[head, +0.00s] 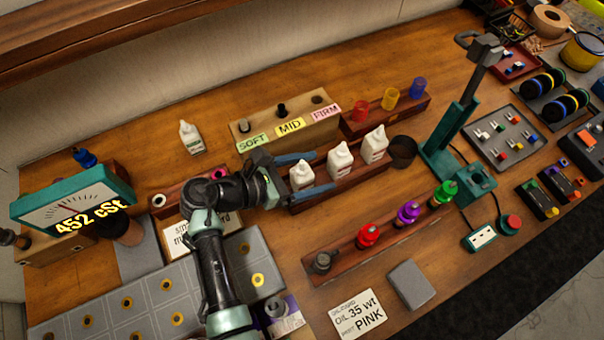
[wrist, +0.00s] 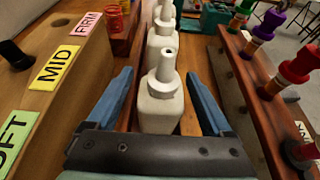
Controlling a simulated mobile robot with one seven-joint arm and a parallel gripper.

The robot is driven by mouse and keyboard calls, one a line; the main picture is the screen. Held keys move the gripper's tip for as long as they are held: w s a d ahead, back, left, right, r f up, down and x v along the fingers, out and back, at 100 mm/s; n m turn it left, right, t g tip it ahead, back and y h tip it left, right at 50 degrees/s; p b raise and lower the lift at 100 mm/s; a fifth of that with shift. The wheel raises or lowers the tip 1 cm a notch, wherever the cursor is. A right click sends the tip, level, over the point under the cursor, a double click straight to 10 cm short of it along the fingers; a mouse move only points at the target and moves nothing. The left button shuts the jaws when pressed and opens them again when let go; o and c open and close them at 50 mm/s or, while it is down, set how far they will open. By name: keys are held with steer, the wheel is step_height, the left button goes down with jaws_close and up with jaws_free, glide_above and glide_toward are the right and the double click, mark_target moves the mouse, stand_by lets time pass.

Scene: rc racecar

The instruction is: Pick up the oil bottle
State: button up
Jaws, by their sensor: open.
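Three white oil bottles stand in a row in a wooden rack: the near-left one (head: 301,178), the middle one (head: 340,162) and the far-right one (head: 374,146). Another white bottle (head: 190,138) stands alone on the table at the back left. My gripper (head: 313,173) is open, with its blue fingers on either side of the near-left bottle. In the wrist view, that bottle (wrist: 160,105) stands upright between the spread fingers (wrist: 160,78), with gaps on both sides. Its lower part is hidden by the gripper body.
A wooden block (head: 285,118) labelled SOFT, MID and FIRM stands close behind the rack. A teal stand (head: 462,125) rises at the right, and a 452 cSt gauge (head: 72,203) stands at the left.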

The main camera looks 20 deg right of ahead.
steer(key=shift+d+f, duration=0.1)
steer(key=shift+d, duration=0.2)
jaws_close()
